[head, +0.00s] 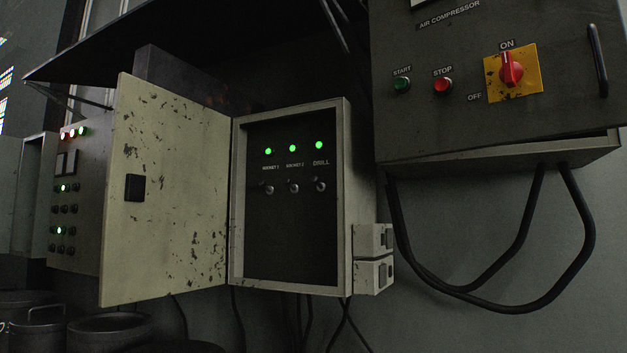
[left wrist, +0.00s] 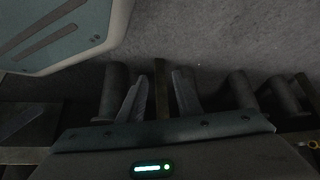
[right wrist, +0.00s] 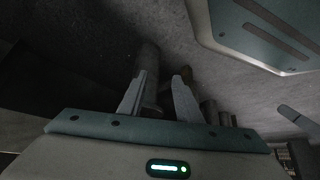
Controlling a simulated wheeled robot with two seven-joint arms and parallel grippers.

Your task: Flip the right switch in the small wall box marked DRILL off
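The small wall box (head: 347,190) is open in the middle of the head view, its door (head: 170,210) swung out to the left. Its dark panel has three toggle switches in a row, each under a label and a lit green lamp. The right switch (head: 320,186) is under the word DRILL, with its green lamp (head: 319,145) above; its lever looks tipped up, though it is small. Neither gripper shows in the head view. My left gripper (left wrist: 161,78) and my right gripper (right wrist: 160,77) are both open and empty, away from the box.
An air compressor box (head: 440,125) with start and stop buttons and a red knob (head: 511,69) hangs at the right. Black cables (head: 490,306) loop below it. Small grey boxes (head: 373,256) adjoin the wall box. Another control panel (head: 80,200) and barrels (head: 108,330) are at the left.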

